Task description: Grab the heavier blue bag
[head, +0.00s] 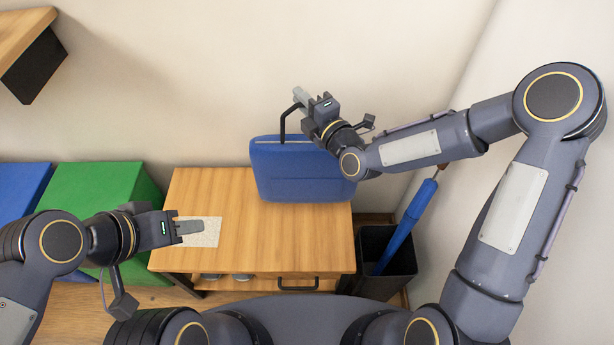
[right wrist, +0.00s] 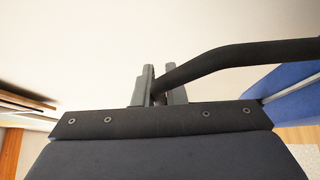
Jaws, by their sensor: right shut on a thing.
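The blue bag (head: 300,172) is a blue case with a black handle (head: 284,122) on its top. It stands upright over the back right part of the wooden cabinet top; I cannot tell whether it touches it. My right gripper (head: 300,98) is shut on the handle. The right wrist view shows the handle (right wrist: 240,58) between the two fingers (right wrist: 158,85), with a blue strip of the bag (right wrist: 290,84) at the right edge. My left gripper (head: 188,227) is over the left part of the cabinet top; its finger gap is not clear. No second blue bag is recognisable.
The wooden cabinet (head: 225,185) has a pale sheet (head: 205,238) under my left gripper. Green (head: 100,195) and blue (head: 22,188) blocks stand left. A black bin (head: 378,245) holding a blue umbrella-like item (head: 408,225) stands right. A shelf (head: 22,35) hangs upper left.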

